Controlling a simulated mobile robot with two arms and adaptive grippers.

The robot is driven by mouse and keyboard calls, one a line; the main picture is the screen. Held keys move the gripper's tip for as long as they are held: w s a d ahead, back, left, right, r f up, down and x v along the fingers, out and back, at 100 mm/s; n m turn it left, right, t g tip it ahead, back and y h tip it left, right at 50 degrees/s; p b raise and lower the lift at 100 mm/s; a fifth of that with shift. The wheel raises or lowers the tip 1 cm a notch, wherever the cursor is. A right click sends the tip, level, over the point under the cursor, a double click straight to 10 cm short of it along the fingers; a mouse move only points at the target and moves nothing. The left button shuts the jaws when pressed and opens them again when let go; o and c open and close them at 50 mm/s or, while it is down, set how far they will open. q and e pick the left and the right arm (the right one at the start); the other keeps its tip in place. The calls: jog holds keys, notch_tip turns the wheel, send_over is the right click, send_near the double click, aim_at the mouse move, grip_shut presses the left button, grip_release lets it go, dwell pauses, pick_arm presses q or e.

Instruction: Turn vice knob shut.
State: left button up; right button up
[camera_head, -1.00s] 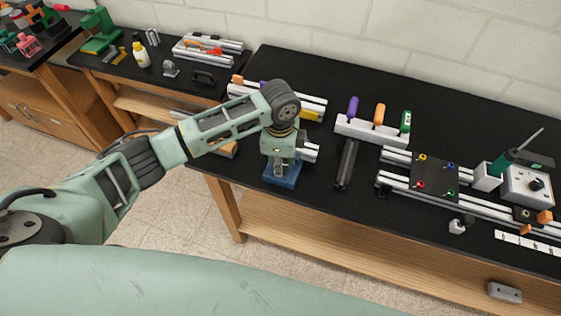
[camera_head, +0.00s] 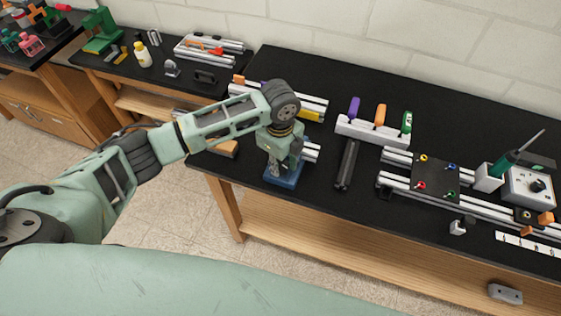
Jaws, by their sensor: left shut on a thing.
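A small blue vice (camera_head: 284,177) stands at the front left edge of the black workbench. My left arm reaches over it from the left, with the wrist bent down. My left gripper (camera_head: 279,158) is directly above and against the vice, shut on a part of it that is most likely the knob. The knob and the fingertips are hidden behind my wrist and gripper body. A silver extrusion end (camera_head: 311,152) shows just right of the gripper. My right gripper is not in view.
Right of the vice lies a dark bar (camera_head: 347,164). Behind it a white holder (camera_head: 371,131) carries purple, orange and green handles. Further right are a dark plate on extrusions (camera_head: 421,174) and a grey box with a knob (camera_head: 530,187). Extrusions (camera_head: 313,105) lie behind my wrist.

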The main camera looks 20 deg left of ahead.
pick_arm(q)
jog(key=shift+s+f, duration=0.1)
jog(key=shift+s, duration=0.1)
jog(key=o, duration=1)
jog(key=shift+s, duration=0.1)
jog(key=shift+r, duration=0.3)
notch_tip(320, 180, up, 12)
jog(key=shift+f, duration=0.2)
